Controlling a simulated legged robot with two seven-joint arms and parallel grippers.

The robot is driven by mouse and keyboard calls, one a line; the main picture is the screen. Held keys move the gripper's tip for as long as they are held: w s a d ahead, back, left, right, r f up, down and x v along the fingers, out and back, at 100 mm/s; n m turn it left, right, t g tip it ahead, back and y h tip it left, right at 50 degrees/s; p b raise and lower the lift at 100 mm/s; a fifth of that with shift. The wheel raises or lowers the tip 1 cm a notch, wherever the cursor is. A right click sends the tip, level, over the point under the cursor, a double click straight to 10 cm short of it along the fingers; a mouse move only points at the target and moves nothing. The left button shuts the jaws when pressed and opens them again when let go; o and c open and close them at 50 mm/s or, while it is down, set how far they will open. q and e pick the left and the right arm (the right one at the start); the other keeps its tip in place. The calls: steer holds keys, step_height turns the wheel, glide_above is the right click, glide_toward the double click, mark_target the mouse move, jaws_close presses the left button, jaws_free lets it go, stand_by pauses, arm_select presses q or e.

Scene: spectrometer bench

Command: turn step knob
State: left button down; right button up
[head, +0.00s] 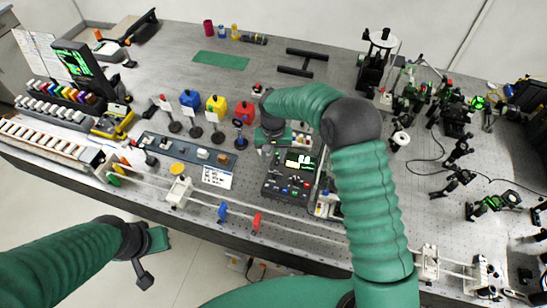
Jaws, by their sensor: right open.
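A black control box (289,187) with a small lit display (300,161) and several coloured buttons or knobs stands near the front middle of the bench. I cannot tell which small control on it, if any, is the step knob. My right gripper (268,149) is open and points down just left of and behind the box's display. It holds nothing that I can see, and the wrist hides part of what lies under it. My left gripper (146,277) hangs low in front of the bench, away from the box. Its fingers are too dark and small to read.
Red, yellow and blue pieces on stands, such as the yellow one (215,104), are left of my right gripper. A rail with blue and red holders (257,221) runs along the front edge. Optical mounts (456,115) crowd the right. A green mat (221,61) lies behind.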

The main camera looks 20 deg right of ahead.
step_height(320, 180, up, 12)
steer(key=p, duration=0.7)
steer(key=shift+p, duration=0.4)
steer(key=shift+f, duration=0.1)
step_height(320, 180, up, 17)
steer(key=b, duration=0.4)
steer(key=shift+s+f, duration=0.15)
